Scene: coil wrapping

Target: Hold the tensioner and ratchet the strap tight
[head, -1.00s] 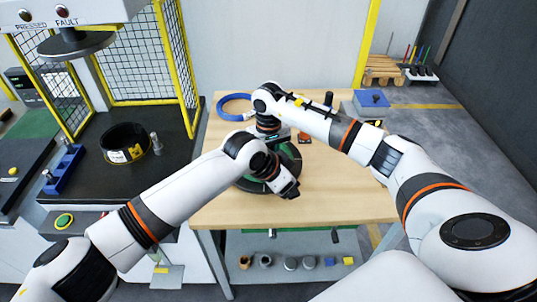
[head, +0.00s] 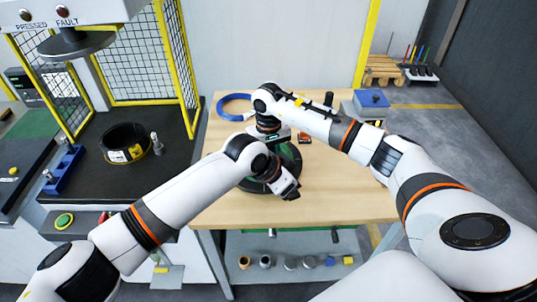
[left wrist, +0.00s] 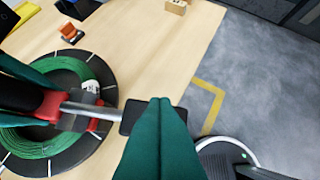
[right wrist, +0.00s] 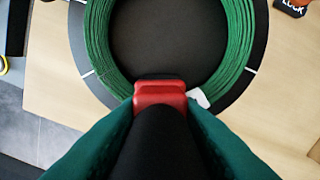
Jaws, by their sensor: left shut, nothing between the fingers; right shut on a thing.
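The strap tensioner (right wrist: 160,92) is red and black and sits at the near edge of a green coil (right wrist: 232,50). My right gripper (right wrist: 160,112) is shut around the tensioner's body. The coil lies flat on a black round base (left wrist: 92,150) with white marks. In the left wrist view the tensioner's grey lever (left wrist: 88,109) sticks out to the right and ends in a black handle (left wrist: 128,118). My left gripper (left wrist: 163,105) is shut and empty beside that handle; whether it touches cannot be told. In the head view, my arms hide most of the coil.
A wooden table (head: 345,195) carries the coil; its right and front parts are clear. A blue ring (head: 233,106) and an orange item (head: 304,138) lie behind. A blue-grey box (head: 371,103) stands at the back right. A machine with a yellow-framed mesh guard (head: 133,60) is left.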

